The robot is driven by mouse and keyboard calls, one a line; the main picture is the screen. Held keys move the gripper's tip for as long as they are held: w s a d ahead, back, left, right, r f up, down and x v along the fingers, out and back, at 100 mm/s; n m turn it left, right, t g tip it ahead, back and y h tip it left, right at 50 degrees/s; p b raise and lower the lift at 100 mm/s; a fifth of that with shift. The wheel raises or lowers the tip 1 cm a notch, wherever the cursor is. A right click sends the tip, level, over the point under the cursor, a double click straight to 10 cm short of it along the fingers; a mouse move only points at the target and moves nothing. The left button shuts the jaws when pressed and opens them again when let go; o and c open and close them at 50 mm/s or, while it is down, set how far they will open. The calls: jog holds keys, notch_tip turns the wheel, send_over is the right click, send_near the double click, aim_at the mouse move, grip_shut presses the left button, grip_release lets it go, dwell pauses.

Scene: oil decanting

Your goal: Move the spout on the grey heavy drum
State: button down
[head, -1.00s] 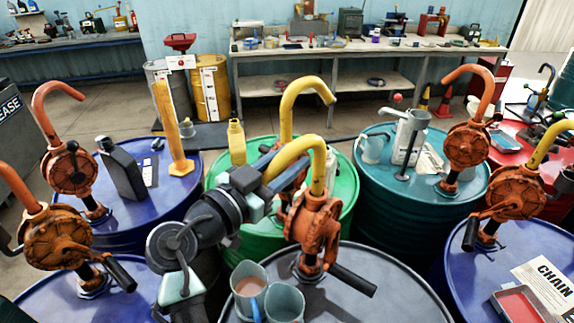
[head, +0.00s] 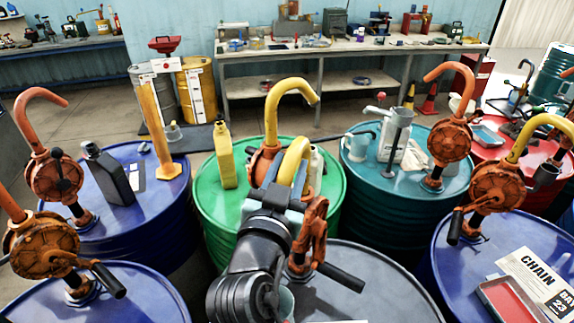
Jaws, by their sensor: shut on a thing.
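The grey drum (head: 375,280) stands front centre, its near part cut off by the frame. An orange hand pump (head: 313,225) rises from its top, seen almost edge-on, with a black crank handle low on the right. Its yellow curved spout (head: 299,147) arches up and over to the left. My gripper (head: 283,186) is shut on the spout's lower left end. The jaws and my arm hide the spout's mouth and part of the drum top. A blue-grey mug (head: 287,300) shows only partly beside my arm.
A green drum (head: 210,205) with its own yellow-spouted pump (head: 268,130) and a yellow bottle (head: 225,157) stands close behind. Blue drums with orange pumps flank both sides. A teal drum (head: 385,185) stands back right. A workbench (head: 350,55) lines the wall.

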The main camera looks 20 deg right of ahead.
jog(key=c, duration=0.5)
grip_release()
jog(key=b+v, duration=0.5)
jog(key=v, duration=0.8)
